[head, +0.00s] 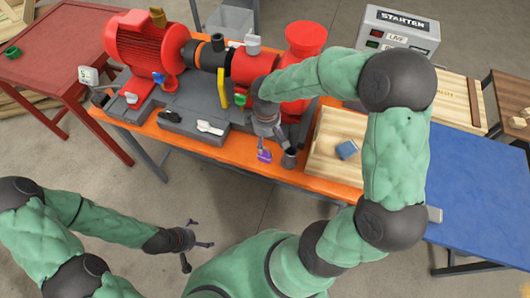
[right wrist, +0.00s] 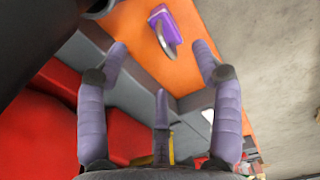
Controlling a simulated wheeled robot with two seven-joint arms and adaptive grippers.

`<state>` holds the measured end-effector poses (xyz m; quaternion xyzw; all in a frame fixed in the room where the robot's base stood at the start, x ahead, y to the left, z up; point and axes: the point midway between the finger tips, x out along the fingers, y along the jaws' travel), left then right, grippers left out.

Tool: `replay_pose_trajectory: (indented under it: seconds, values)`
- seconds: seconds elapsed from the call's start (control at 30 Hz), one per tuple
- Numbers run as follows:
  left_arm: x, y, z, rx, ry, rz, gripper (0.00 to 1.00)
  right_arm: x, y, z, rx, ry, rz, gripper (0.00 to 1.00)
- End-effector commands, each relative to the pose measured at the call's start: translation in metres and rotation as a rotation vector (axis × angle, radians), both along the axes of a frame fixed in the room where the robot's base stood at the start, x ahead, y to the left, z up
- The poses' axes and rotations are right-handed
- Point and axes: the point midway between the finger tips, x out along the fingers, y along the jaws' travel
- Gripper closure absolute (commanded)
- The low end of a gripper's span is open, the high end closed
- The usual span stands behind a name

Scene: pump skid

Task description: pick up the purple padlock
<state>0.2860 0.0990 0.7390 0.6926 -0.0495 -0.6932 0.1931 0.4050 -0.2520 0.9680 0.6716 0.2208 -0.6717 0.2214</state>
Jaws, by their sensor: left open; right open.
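The purple padlock (head: 264,155) lies on the orange table top near its front edge, in front of the grey pump skid. In the right wrist view the padlock (right wrist: 166,23) shows its purple body and silver shackle, beyond the fingertips and between their lines. My right gripper (head: 272,137) is just above and behind the padlock in the head view. In the right wrist view my right gripper (right wrist: 161,58) is open and empty, its fingers spread. My left gripper (head: 198,243) is open and empty, low over the floor, away from the table.
A wooden tray (head: 324,168) with a blue block (head: 347,150) is further right. The red motor (head: 145,42) and the pump skid (head: 190,125) fill the space behind. The orange table (head: 228,155) has a narrow clear front strip.

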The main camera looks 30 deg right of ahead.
Motion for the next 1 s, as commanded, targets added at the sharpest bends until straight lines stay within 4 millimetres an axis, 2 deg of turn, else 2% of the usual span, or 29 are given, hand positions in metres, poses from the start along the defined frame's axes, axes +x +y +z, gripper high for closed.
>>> replay_pose_trajectory:
  seconds: [0.03,0.2,0.47,0.7,0.8,1.0]
  values:
    - [0.000,0.000,-0.004,0.000,0.000,0.000,0.00,-0.001,0.000,-0.010,0.001,0.004,0.000,0.34]
    - [0.000,0.000,-0.010,0.000,0.000,0.000,0.00,-0.001,0.000,-0.035,0.001,0.002,-0.001,0.34]
    - [0.000,0.000,-0.015,0.000,0.000,0.000,0.00,-0.001,0.001,-0.052,0.000,0.001,0.001,0.34]
    - [0.000,0.000,-0.027,0.000,0.000,0.000,0.00,-0.003,0.002,-0.085,0.001,0.002,0.000,0.34]
    - [0.000,0.000,-0.029,0.000,0.000,0.000,0.00,-0.003,0.002,-0.092,0.001,0.001,-0.002,0.34]
    - [0.000,0.000,-0.028,0.000,0.000,0.000,0.00,-0.002,0.002,-0.091,0.001,-0.001,-0.001,0.34]
